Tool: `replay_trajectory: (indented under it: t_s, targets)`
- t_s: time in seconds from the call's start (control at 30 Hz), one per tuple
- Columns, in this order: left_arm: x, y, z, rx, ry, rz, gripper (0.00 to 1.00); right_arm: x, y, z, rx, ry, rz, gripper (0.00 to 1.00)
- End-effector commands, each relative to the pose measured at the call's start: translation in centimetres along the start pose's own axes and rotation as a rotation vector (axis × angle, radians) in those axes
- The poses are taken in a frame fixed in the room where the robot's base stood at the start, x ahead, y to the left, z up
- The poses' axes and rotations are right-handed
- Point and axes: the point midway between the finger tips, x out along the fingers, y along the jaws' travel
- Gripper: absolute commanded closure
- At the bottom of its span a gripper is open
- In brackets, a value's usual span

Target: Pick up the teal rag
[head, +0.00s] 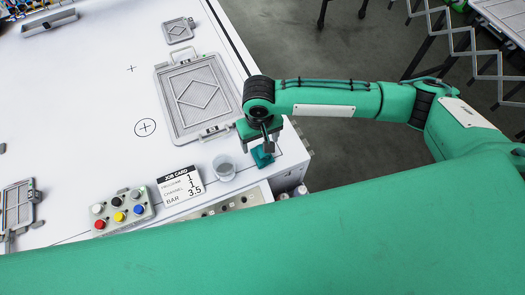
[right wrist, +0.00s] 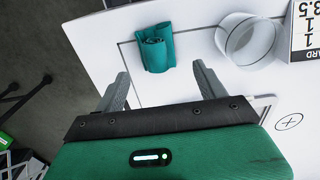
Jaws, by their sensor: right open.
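The teal rag (head: 262,156) lies folded on the white table near its right front corner. In the right wrist view the rag (right wrist: 156,50) shows as a small rolled or folded bundle. My right gripper (head: 262,138) is just above and behind the rag in the head view. In the right wrist view my right gripper (right wrist: 160,80) is open, with its two fingers apart and nothing between them; the rag lies beyond the fingertips, roughly in line with the gap. My left gripper is not in view.
A clear round cup (head: 223,168) stands close left of the rag. A job card (head: 180,186) and a button box (head: 123,210) lie further left. A large framed screen (head: 197,98) lies behind. The table's right edge is close to the rag.

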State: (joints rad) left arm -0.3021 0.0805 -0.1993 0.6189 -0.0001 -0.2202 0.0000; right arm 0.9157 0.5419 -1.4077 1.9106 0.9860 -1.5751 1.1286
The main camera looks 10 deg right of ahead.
Motion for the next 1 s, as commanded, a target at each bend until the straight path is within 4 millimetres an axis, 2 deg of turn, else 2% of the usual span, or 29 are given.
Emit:
replay_trajectory:
  t_s: [0.17,0.4,0.7,0.93,1.0]
  targets:
    - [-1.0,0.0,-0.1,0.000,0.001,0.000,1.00,1.3,0.2,0.5,0.000,-0.002,0.001,0.27]
    - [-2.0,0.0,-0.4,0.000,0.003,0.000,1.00,4.7,0.4,0.9,0.000,0.000,0.000,0.27]
    - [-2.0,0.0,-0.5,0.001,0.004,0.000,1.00,5.4,0.4,0.9,-0.002,0.002,-0.001,0.27]
    - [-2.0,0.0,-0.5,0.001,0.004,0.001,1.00,5.4,0.4,0.9,-0.001,0.002,0.000,0.72]
    - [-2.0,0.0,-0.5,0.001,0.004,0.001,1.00,5.4,0.4,0.9,-0.001,0.002,0.000,0.76]
